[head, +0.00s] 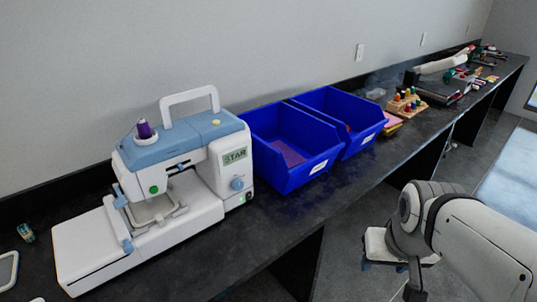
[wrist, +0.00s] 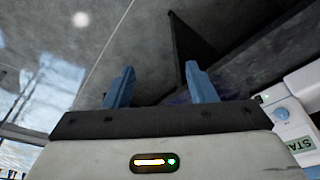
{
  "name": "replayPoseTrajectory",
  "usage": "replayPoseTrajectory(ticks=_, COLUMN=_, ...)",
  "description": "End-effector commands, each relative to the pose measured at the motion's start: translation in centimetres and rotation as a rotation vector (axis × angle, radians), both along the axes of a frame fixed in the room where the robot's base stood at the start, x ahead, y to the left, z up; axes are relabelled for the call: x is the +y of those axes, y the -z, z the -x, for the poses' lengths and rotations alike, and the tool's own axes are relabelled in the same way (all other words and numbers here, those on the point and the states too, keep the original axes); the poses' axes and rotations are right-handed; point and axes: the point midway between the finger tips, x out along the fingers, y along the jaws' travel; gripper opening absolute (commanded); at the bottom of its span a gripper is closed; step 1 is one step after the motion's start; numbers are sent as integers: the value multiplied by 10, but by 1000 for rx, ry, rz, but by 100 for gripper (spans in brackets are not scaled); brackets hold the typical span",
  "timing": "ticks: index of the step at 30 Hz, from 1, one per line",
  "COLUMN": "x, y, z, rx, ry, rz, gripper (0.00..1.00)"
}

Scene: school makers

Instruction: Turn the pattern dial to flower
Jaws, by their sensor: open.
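The white and light-blue embroidery machine (head: 180,165) stands on the dark counter at the left of the head view. Its small screen (head: 235,157) reads STAR. The round blue pattern dial (head: 237,184) sits below the screen on the machine's right end. In the wrist view, the dial (wrist: 282,114) and part of the screen (wrist: 300,144) show at the right edge, tilted. My gripper (wrist: 160,85) has two blue fingers, open and empty, well apart from the dial. In the head view my arm is at the lower right, and the fingers are mostly hidden there.
Two blue bins (head: 290,150) stand just right of the machine. A rack of small coloured spools (head: 405,103) and other items lie farther along the counter (head: 300,205). The floor in front of the counter is open around my arm.

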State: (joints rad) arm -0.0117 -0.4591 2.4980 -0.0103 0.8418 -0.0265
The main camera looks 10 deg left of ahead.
Motion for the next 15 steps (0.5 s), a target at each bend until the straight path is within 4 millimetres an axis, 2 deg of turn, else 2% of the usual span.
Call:
replayPoseTrajectory(ticks=5, x=18, y=33, z=-63, rx=-178, ry=-197, rz=62, gripper=56)
replayPoseTrajectory(ticks=8, x=42, y=51, z=-109, rx=-330, ry=-367, rz=112, gripper=56)
replayPoseTrajectory(ticks=12, x=89, y=71, z=-164, rx=-561, ry=-605, rz=178, gripper=56)
replayPoseTrajectory(ticks=15, x=128, y=83, z=-193, rx=-732, ry=-762, rz=222, gripper=56)
